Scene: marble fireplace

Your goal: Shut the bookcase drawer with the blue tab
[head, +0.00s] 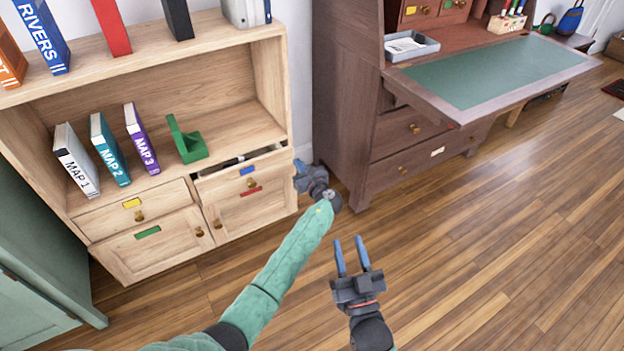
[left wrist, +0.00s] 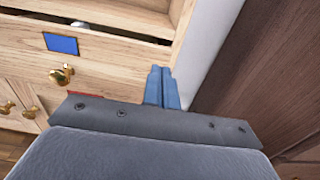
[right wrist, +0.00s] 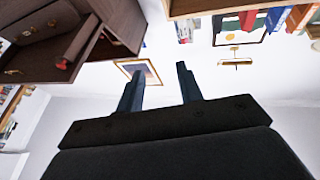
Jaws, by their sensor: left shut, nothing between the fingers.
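The bookcase drawer with the blue tab (head: 247,170) is partly pulled out, with its open top showing dark contents. In the left wrist view the blue tab (left wrist: 61,44) and brass knob (left wrist: 62,76) show on the drawer front, with the gap above it. My left gripper (head: 300,174) is at the drawer's right end, its fingers shut and empty. In the left wrist view its fingertips (left wrist: 160,71) overlap the right end of the drawer front; I cannot tell whether they touch. My right gripper (head: 349,242) is open and empty above the floor, away from the bookcase.
The bookcase (head: 278,90) also has a yellow-tab drawer (head: 118,210), a green-tab door (head: 150,245) and a red-tab door (head: 235,208). Books and a green bookend (head: 190,147) stand on its shelf. A dark wooden desk (head: 350,110) stands close at right. The front floor is clear.

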